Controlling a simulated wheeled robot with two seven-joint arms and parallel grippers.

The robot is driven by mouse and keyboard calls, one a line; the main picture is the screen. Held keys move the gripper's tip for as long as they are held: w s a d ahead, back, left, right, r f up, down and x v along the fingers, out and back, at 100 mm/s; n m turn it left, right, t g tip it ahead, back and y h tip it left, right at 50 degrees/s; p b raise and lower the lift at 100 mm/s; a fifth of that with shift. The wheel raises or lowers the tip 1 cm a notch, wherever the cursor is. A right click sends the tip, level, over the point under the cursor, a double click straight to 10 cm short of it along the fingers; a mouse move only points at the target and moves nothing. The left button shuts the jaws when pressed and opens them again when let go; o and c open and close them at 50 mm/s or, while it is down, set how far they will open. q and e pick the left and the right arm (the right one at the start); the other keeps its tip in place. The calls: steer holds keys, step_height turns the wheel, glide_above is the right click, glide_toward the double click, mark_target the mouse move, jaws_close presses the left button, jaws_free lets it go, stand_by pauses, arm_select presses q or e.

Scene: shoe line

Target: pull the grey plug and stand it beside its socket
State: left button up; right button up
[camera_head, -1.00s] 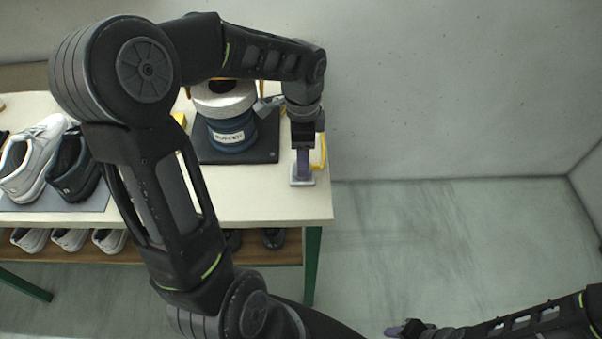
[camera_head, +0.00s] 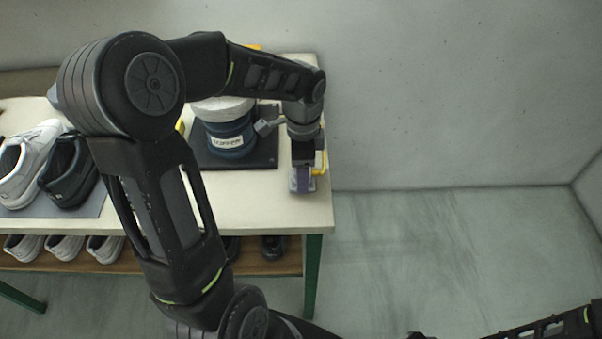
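My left gripper (camera_head: 302,180) points down at the right end of the table, its purple fingers low over a small light grey block or plate near the edge. I cannot tell whether the fingers are open or shut. The grey plug cannot be made out apart from the fingers and the grey piece. Which part is the socket is also unclear. A yellow piece (camera_head: 321,162), perhaps a cable, shows just right of the gripper. Of my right arm, only part shows at the lower right. Its fingers are cut off by the bottom edge.
A blue and white machine (camera_head: 232,135) stands on a dark base plate (camera_head: 263,160) left of the gripper. White (camera_head: 28,165) and dark (camera_head: 70,170) shoes rest on a grey mat at the left. More shoes stand on the lower shelf (camera_head: 185,262). The table front (camera_head: 265,212) is clear.

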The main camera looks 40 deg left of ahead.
arm_select(q)
steer(key=shift+c, duration=0.3)
stand_by(0.5)
jaws_close()
stand_by(0.5)
steer(key=shift+r, duration=0.15)
steer(key=shift+r+p, duration=2.5)
steer(key=shift+r, duration=0.4)
